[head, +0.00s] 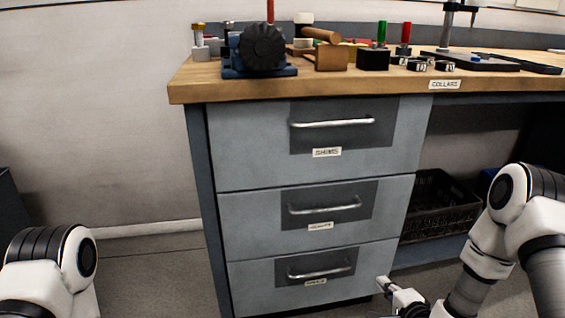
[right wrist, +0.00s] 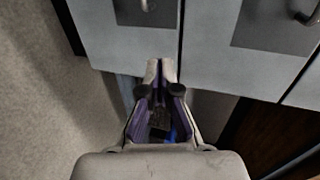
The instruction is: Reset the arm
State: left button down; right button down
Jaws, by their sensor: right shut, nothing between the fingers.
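My right gripper (head: 383,283) is low at the lower right of the bottom drawer (head: 280,282) in the head view. It is shut and empty. In the right wrist view its fingertips (right wrist: 161,68) are together, near the grey drawer fronts (right wrist: 225,45). I cannot tell whether they touch the cabinet. Of my left arm only a white and black link shows at the lower left of the head view; the left gripper is out of view.
The cabinet's top drawer (head: 235,145), middle drawer (head: 240,215) and bottom drawer look shut, with metal handles. A wooden bench top (head: 190,85) carries a vise (head: 262,50) and several small parts. A black crate (head: 438,215) stands under the bench.

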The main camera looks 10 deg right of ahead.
jog(key=s+a+f+n+g+y+p, duration=0.1)
jog(key=s+a+f+n+g, duration=0.45)
jog(key=s+a+f, duration=0.45)
jog(key=s+d+f+n+g+h, duration=0.15)
jog(key=s+n+g, duration=0.3)
jog(key=s, duration=0.55)
jog(key=s+f+n+g, duration=0.35)
jog(key=s+n, duration=0.25)
jog(key=s, duration=0.4)
notch_tip(320, 180, up, 38)
jog(key=n+p, duration=0.1)
jog(key=p, duration=3.7)
jog(key=shift+w+r+g, duration=0.15)
jog(key=shift+g, duration=0.2)
